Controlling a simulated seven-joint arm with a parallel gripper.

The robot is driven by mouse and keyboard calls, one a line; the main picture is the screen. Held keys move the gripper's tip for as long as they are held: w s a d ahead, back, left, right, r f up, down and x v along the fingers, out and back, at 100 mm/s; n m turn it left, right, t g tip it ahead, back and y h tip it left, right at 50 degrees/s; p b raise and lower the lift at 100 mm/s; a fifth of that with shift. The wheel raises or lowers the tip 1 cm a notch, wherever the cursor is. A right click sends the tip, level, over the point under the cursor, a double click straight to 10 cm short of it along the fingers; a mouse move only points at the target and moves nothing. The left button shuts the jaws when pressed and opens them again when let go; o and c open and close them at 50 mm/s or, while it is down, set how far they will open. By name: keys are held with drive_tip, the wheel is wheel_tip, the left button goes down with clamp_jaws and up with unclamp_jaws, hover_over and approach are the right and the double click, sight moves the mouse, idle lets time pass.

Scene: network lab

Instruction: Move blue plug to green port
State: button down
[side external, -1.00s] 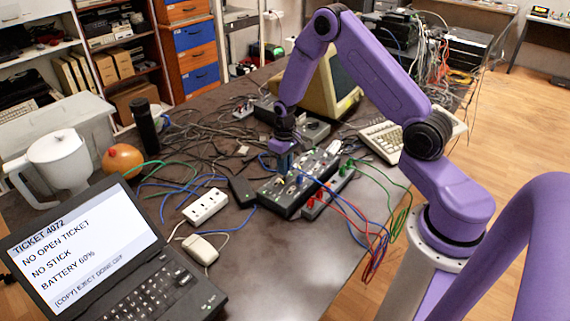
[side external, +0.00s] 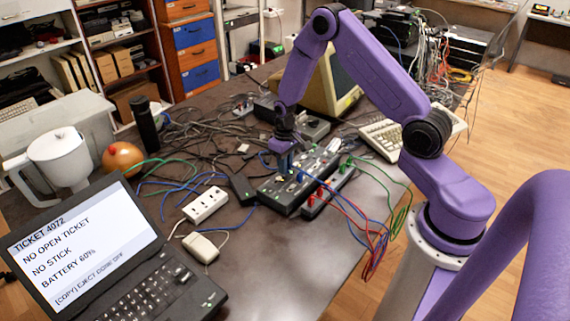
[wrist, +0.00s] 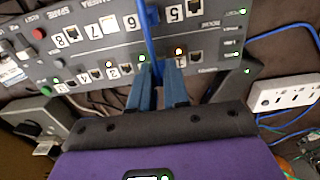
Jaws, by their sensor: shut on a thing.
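My gripper (side external: 285,168) points down at the dark port box (side external: 281,200), and it also shows in the wrist view (wrist: 159,66). Its blue fingers are shut on the blue plug, which is mostly hidden between them. The plug's blue cable (wrist: 149,28) runs up from between the fingertips across the box face. The fingertips are at the lower row of numbered ports, between the port marked 1 (wrist: 196,58) and the port marked 2 (wrist: 128,68). Small green lights and one orange light (wrist: 179,51) show near the ports. I cannot tell whether the plug is seated or which port is the green one.

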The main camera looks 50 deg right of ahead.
drive_tip(key=shift+f, duration=0.3)
drive_tip(key=c, duration=1)
unclamp_jaws()
drive_tip(key=shift+c, duration=0.2)
wheel_tip(320, 180, up, 17)
drive_tip(key=s+a+r+n, duration=0.5)
drive_tip(key=s+a+n, duration=0.1)
drive_tip(key=s+a, duration=0.65)
drive_tip(key=s+a+r+n, duration=0.1)
drive_tip(key=s+n, duration=0.5)
drive_tip(key=s, duration=1.3)
drive_tip(key=shift+a+r+n, duration=0.3)
drive_tip(key=shift+a+r, duration=0.05)
drive_tip(key=shift+a, duration=0.15)
